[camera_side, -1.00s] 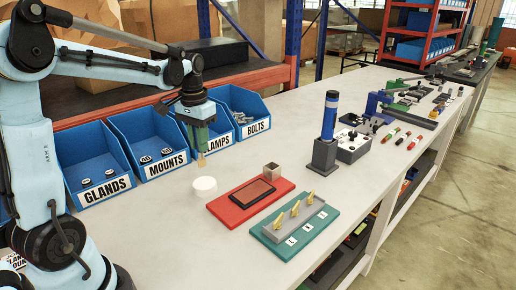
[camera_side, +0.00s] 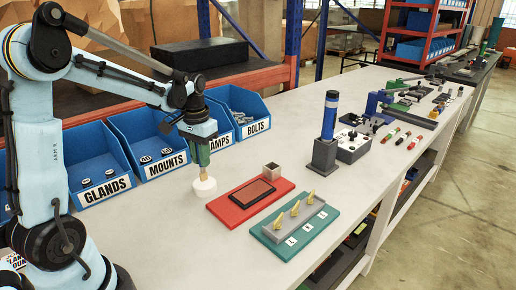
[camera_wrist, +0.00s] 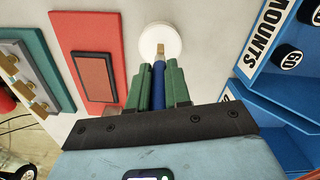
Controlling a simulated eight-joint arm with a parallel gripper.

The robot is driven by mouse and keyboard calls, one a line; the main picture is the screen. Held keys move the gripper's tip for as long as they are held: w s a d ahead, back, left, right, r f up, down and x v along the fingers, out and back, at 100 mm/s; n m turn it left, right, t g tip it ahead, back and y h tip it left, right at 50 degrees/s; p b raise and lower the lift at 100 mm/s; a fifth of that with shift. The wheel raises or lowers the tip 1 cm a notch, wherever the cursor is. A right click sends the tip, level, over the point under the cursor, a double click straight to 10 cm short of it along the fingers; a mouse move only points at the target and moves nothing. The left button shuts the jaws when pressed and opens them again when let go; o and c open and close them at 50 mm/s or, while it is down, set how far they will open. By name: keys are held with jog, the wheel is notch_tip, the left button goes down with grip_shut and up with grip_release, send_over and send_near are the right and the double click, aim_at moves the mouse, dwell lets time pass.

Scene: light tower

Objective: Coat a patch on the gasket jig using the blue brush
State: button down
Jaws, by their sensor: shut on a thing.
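My gripper (camera_side: 200,150) is shut on the blue brush (camera_wrist: 158,88); its blue handle shows between my green fingers in the wrist view. The brush points down with its tan tip at the round white pot (camera_side: 205,189). The pot also shows in the wrist view (camera_wrist: 161,32). I cannot tell whether the bristles touch or only overlap it. The red plate (camera_side: 228,212), which looks like the gasket jig, lies flat right of the pot. It bears a dark-framed brown rectangle (camera_side: 255,192) and also shows in the wrist view (camera_wrist: 73,20).
A small grey open box (camera_side: 272,170) stands at the red plate's back corner. A teal board (camera_side: 285,250) with yellow pieces lies in front. Blue bins (camera_side: 160,160) line the back left. A blue cylinder (camera_side: 329,118) stands in a dark holder to the right.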

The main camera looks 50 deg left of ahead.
jog(key=shift+f, duration=0.55)
dwell(1.7)
jog(key=shift+r, duration=3.55)
